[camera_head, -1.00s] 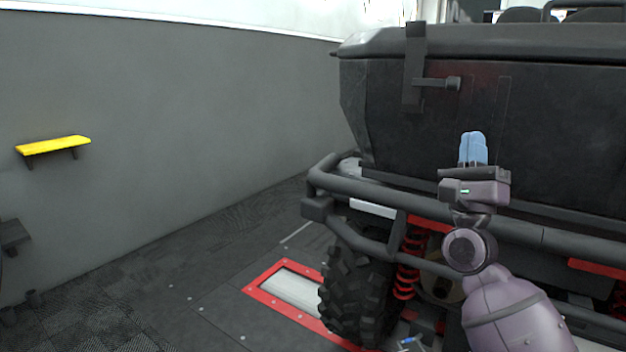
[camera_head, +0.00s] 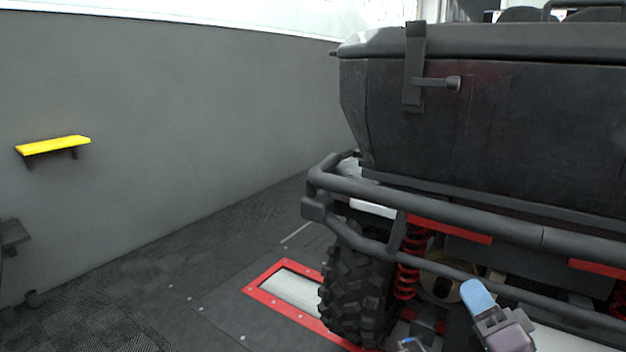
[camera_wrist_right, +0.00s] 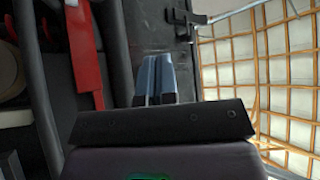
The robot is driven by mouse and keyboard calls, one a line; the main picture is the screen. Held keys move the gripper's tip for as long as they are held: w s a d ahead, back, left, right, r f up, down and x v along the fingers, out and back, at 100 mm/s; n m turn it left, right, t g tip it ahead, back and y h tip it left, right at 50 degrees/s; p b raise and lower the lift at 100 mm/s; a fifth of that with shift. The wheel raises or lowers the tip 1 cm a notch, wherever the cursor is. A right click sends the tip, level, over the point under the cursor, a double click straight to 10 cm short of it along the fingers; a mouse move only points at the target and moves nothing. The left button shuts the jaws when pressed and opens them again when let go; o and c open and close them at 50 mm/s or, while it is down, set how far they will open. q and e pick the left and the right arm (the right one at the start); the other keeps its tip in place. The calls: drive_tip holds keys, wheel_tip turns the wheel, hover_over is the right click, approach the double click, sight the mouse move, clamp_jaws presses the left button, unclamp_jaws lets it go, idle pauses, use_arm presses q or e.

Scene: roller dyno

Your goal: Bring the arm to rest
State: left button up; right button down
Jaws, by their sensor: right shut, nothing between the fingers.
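My right gripper (camera_head: 478,296) is low in the head view, in front of the vehicle's rear bumper bar and to the right of the tire. Its pale blue fingers are together with nothing between them, pointing up and slightly left in the picture. In the right wrist view the two fingers (camera_wrist_right: 155,80) lie side by side, shut and empty. The rest of my right arm is mostly below the head view's edge. A small blue-tipped part (camera_head: 410,344) at the bottom edge appears to be my left gripper; too little shows to tell its jaws.
A dark off-road vehicle (camera_head: 500,130) fills the right side, with a tubular bumper (camera_head: 440,220), red spring (camera_head: 407,270) and knobby tire (camera_head: 355,295). A red-framed roller opening (camera_head: 290,285) is in the floor. A yellow shelf (camera_head: 53,145) is on the left wall. The floor at left is mostly clear.

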drive_tip(key=s+d+f+n+g+h, duration=0.15)
drive_tip(key=s+f+n+g, duration=0.4)
drive_tip(key=s+f, duration=0.7)
drive_tip(key=s+d+f+n+g+h, duration=0.1)
drive_tip(key=s+f+n+g+h, duration=0.35)
drive_tip(key=s+f, duration=0.8)
drive_tip(key=s+d+n+g, duration=0.25)
drive_tip(key=s+n, duration=0.25)
drive_tip(key=s, duration=0.9)
drive_tip(key=shift+w+a+m+h, duration=0.6)
drive_tip(key=shift+a+m+h, duration=0.6)
drive_tip(key=shift+a+m, duration=1.4)
use_arm(q)
wheel_tip(320, 180, up, 10)
drive_tip(key=a+n+p, duration=0.1)
drive_tip(key=n+p, duration=0.1)
drive_tip(key=p, duration=1.4)
drive_tip(key=shift+s+a+r+t+y, duration=0.2)
drive_tip(key=shift+s+t+y, duration=0.1)
drive_tip(key=shift+s+t, duration=0.15)
use_arm(e)
wheel_tip(320, 180, up, 11)
drive_tip(key=d+m+t, duration=0.1)
drive_tip(key=m, duration=0.1)
drive_tip(key=shift+s+d+h, duration=0.15)
drive_tip(key=shift+s+h, duration=0.15)
drive_tip(key=shift+s, duration=0.15)
